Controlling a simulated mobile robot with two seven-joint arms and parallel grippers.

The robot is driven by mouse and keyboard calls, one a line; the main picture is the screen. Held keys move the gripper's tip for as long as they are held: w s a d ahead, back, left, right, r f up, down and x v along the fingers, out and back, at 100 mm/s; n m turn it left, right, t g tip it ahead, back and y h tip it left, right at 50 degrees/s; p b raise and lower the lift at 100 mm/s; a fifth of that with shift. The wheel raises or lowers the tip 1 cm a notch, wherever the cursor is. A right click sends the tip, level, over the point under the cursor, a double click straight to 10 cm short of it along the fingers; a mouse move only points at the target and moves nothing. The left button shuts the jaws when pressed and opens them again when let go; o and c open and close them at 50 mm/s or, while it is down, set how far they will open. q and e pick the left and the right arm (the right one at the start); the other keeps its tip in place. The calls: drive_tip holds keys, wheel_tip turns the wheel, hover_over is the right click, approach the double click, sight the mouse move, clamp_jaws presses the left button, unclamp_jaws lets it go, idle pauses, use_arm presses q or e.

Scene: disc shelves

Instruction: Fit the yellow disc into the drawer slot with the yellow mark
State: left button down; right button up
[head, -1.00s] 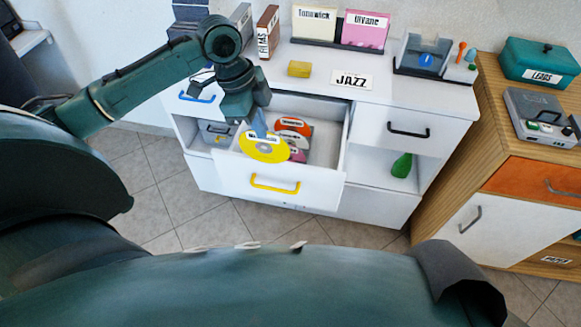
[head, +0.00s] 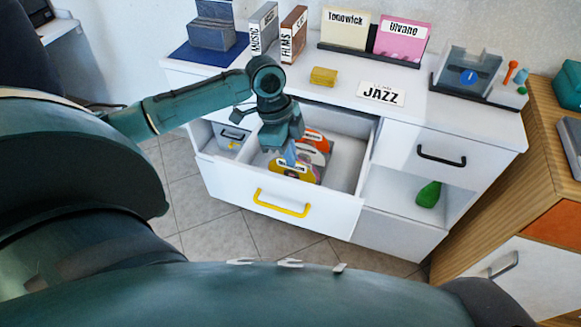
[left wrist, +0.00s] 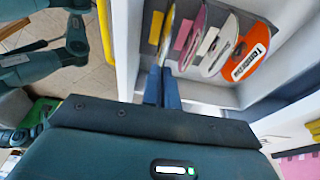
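My left gripper (head: 290,158) reaches down into the open drawer (head: 345,165) with the yellow handle. Its fingers (left wrist: 163,90) are close together on the near edge of the yellow disc (head: 284,173). In the left wrist view the yellow disc (left wrist: 168,28) shows almost edge-on, standing at the end of the row of discs. A pink disc (left wrist: 190,42), a white disc (left wrist: 214,48) and an orange disc (left wrist: 243,60) stand beside it. Whether the yellow disc is fully seated is hidden.
The drawer front (head: 230,180) stands close in front of the discs. A yellow block (head: 323,77) and a JAZZ card (head: 381,94) lie on the cabinet top above.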

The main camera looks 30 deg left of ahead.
use_arm(q)
drive_tip(key=shift+f, duration=2.25)
use_arm(e)
drive_tip(key=shift+w+d+f, duration=0.1)
drive_tip(key=shift+w+f, duration=0.05)
use_arm(q)
drive_tip(key=shift+f, duration=0.15)
drive_tip(key=c, duration=1.7)
unclamp_jaws()
drive_tip(key=v, duration=1.2)
drive_tip(key=shift+p, duration=0.4)
use_arm(e)
drive_tip(key=shift+r, duration=0.35)
